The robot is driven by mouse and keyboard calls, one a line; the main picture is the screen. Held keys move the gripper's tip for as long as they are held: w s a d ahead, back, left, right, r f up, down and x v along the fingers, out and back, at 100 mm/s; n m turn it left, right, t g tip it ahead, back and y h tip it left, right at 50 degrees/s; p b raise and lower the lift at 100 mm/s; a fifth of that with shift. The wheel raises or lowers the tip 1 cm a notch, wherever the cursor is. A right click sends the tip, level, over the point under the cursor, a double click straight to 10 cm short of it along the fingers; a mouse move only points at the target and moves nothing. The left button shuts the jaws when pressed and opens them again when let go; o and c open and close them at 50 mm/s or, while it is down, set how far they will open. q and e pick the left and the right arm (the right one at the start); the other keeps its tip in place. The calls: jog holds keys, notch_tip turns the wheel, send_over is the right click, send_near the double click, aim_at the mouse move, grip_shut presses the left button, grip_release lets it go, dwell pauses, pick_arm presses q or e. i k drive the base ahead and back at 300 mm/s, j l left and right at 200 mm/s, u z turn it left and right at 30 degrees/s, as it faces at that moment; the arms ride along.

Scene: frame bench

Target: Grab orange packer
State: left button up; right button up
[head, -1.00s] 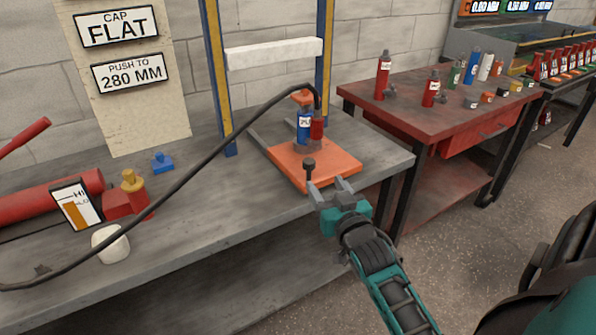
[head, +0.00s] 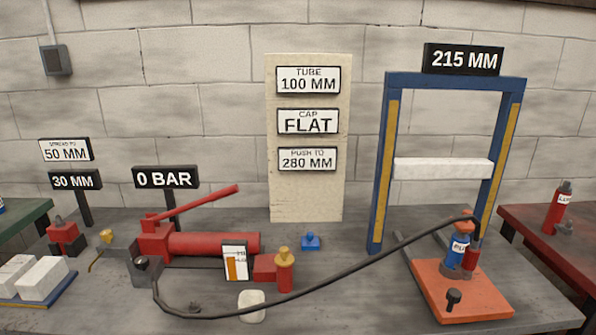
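A small orange piece (head: 461,226) shows on top of a blue cylinder (head: 458,248) inside the blue press frame at the right. It may be the orange packer, but it is small and partly covered by the black hose. A red cylinder (head: 473,258) stands close beside the blue one. Both stand on a flat orange plate (head: 484,302) with a black knob (head: 453,298) near its front edge. Neither of my grippers is in view.
The frame (head: 378,165) has a white crossbar (head: 443,168) above the cylinders. A black hose (head: 345,280) runs across the bench from a red hand pump (head: 213,243). A blue block (head: 311,241) and white knob (head: 251,305) lie mid-bench. White blocks (head: 40,278) are at far left.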

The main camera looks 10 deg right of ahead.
aim_at(464, 226)
jog(key=l+z, duration=0.15)
jog(key=z, duration=1)
